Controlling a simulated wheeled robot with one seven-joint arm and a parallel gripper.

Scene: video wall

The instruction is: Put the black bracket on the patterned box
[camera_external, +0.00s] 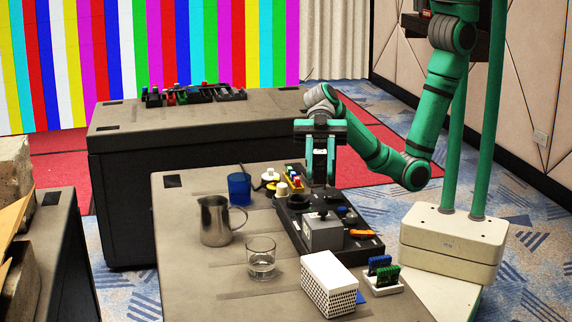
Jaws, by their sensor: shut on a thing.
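The patterned box (328,285) is white with black marks on its side and stands near the front of the near table, with its plain white top bare. My gripper (320,183) points down over the back end of a black tray (345,249), behind and above the box. It is shut on a small dark thing, which looks like the black bracket. That piece is hard to tell from the black tray behind it, and its shape does not show clearly.
A grey block (323,231) sits in the tray between my gripper and the box. A metal pitcher (216,221), a blue cup (239,188) and a glass (261,258) stand to the left. A white holder (384,286) with blue and green pieces stands right of the box.

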